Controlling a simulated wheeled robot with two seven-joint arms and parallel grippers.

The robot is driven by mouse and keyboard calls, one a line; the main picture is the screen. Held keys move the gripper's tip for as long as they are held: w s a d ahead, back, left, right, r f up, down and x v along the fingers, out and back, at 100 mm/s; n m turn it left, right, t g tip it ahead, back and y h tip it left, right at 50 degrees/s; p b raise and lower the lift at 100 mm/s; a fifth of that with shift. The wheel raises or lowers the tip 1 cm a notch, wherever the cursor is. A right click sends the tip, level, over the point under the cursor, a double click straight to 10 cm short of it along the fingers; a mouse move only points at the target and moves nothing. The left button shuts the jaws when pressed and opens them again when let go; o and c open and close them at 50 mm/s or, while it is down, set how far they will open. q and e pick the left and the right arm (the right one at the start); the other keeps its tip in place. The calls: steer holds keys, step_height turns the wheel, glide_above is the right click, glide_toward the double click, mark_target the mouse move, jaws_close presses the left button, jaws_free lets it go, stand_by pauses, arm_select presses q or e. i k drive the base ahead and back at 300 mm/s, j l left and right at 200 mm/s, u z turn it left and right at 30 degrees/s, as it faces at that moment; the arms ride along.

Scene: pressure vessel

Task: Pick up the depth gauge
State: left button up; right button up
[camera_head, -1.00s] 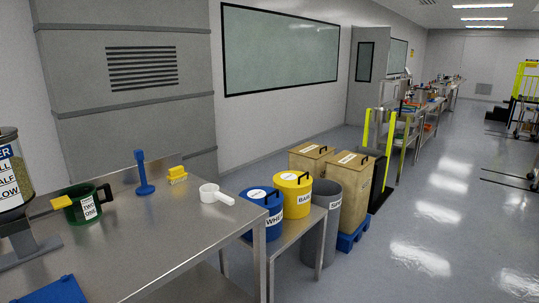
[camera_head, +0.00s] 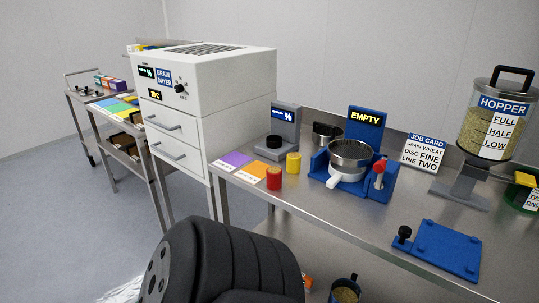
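I cannot make out a thing that is clearly the depth gauge. A flat blue plate (camera_head: 437,250) with a black knob (camera_head: 404,234) at its left end lies on the steel bench, front right. A blue stand (camera_head: 384,182) marked EMPTY holds a round metal pan (camera_head: 350,158) with a white handle, and a red-topped part stands at its right side. Neither gripper shows; a black ribbed part, probably of my own arm, fills the lower middle and hides the floor behind it.
The steel bench (camera_head: 320,222) bears a red cylinder (camera_head: 274,178), a yellow cylinder (camera_head: 293,162), a grey display unit (camera_head: 286,124), a job card (camera_head: 423,152) and a hopper (camera_head: 492,128). A white grain dryer (camera_head: 225,82) stands left of it. A cart (camera_head: 118,142) stands further left.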

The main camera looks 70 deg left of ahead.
mark_target(308, 282)
steer(key=u, duration=2.05)
